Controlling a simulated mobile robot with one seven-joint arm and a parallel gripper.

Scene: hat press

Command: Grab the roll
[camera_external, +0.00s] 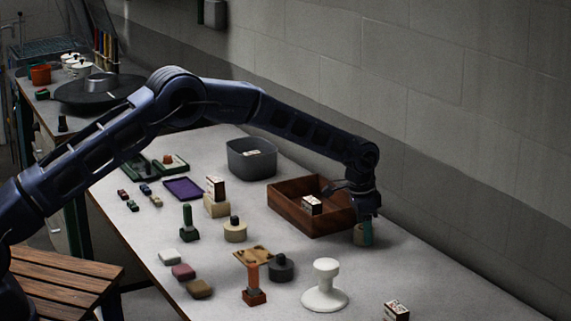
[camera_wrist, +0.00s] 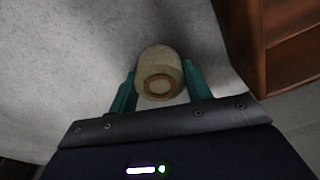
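The roll (camera_wrist: 160,65) is a pale cream cylinder with a tan ring on its near end, seen in the wrist view. My gripper (camera_wrist: 161,75) has its two teal fingers on either side of the roll, close against its sides. I cannot tell whether the fingers press on it. In the external view my gripper (camera_external: 363,235) points down at the table just right of the wooden box, with the tan roll partly hidden between the fingers.
The brown wooden box (camera_external: 290,212) stands close left of my gripper, a small carton inside; its wall shows in the wrist view (camera_wrist: 252,40). A white spool-shaped stand (camera_external: 325,290), a dark round piece (camera_external: 281,268) and stamps are nearer the front. The wall is behind.

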